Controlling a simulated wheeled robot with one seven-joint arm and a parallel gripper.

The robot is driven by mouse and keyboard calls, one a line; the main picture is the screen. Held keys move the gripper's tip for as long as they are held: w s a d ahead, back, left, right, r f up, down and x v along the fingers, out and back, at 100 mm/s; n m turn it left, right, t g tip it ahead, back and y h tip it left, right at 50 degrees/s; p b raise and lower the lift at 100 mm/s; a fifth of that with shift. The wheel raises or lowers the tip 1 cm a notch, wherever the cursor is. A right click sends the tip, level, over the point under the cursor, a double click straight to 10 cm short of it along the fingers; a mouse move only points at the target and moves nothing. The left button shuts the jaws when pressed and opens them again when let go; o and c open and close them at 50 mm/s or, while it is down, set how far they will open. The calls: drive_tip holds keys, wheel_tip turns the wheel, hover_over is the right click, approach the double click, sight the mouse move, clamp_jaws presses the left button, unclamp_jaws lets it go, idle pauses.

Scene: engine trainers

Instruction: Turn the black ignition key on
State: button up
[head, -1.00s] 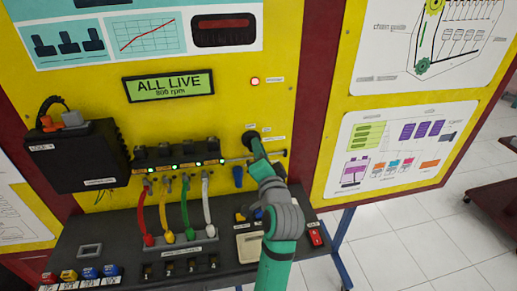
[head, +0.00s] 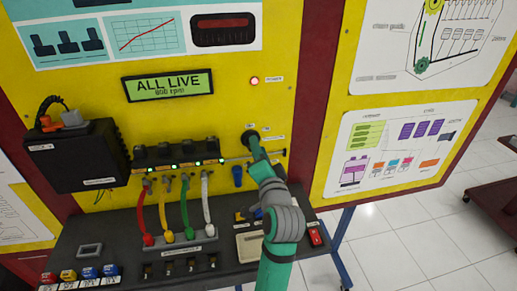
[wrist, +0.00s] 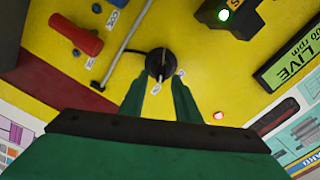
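The black ignition switch (wrist: 160,62) is a round black disc on the yellow panel, with the key standing across its middle. It is in the upper middle of the wrist view. My gripper (wrist: 160,77) points at it, with its two green fingertips apart, one on each side of the disc's lower edge. Yellow panel shows between the fingers. Whether the fingertips touch the key I cannot tell. In the head view, my gripper (head: 251,139) is at the switch, which it mostly hides.
The display reading ALL LIVE (head: 168,85) is left of the switch, and a lit red lamp (head: 254,81) is above it. A thin rod (head: 238,158) runs just below. Coloured leads (head: 184,206) hang left of my arm above the dark shelf (head: 110,240).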

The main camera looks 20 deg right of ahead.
drive_tip(key=s+a, duration=0.1)
drive_tip(key=s, duration=0.9)
drive_tip(key=shift+a, duration=0.2)
